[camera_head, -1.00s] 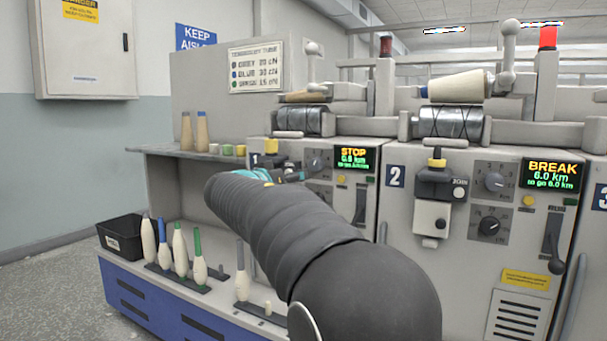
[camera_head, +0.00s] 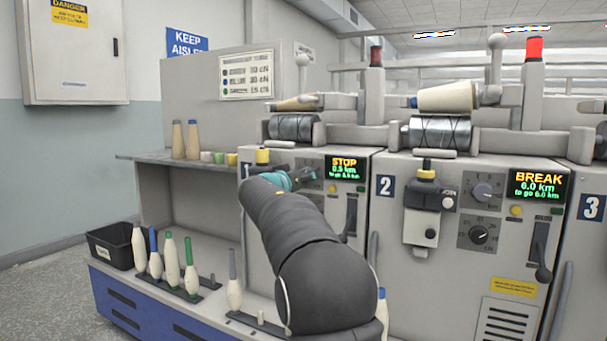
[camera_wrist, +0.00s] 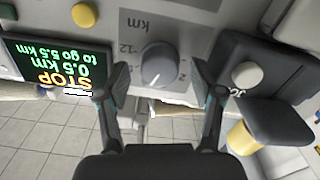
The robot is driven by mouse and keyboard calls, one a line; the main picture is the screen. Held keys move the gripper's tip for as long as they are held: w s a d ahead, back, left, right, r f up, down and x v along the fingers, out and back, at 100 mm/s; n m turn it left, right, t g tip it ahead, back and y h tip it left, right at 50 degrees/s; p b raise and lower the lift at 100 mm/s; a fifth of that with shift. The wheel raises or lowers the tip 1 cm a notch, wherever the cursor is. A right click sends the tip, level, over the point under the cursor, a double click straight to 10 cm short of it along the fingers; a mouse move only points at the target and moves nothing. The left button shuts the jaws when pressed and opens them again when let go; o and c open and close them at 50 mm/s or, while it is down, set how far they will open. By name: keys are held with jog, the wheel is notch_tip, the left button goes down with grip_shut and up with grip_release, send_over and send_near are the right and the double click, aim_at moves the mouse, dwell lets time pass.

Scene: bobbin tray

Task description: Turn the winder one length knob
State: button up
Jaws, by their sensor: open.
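The length knob of winder one, a round grey dial (camera_wrist: 160,65) with a "km" scale, shows upside down in the wrist view. My gripper (camera_wrist: 162,97) is open and empty, one finger to each side below the knob in the picture; I cannot tell whether either touches it. In the head view my gripper (camera_head: 306,177) is at winder one's front panel, and my arm hides the knob. The winder one display (camera_head: 345,168) reads STOP; the wrist view (camera_wrist: 58,65) shows 0.5 km, to go 5.5 km.
A dark splicer unit (camera_wrist: 262,90) with a grey button stands close right of my gripper in the wrist view. A yellow button (camera_wrist: 84,15) is at upper left. Winder two's display (camera_head: 539,185) reads BREAK. Several bobbins (camera_head: 172,260) stand on the lower shelf beside a black bin (camera_head: 110,245).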

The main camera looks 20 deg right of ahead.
jog(key=shift+w+d, duration=0.3)
jog(key=shift+d, duration=0.1)
jog(key=c, duration=1.1)
jog(key=shift+c, duration=0.2)
jog(key=n+b, duration=0.2)
jog(key=n, duration=0.5)
jog(key=shift+n, duration=0.3)
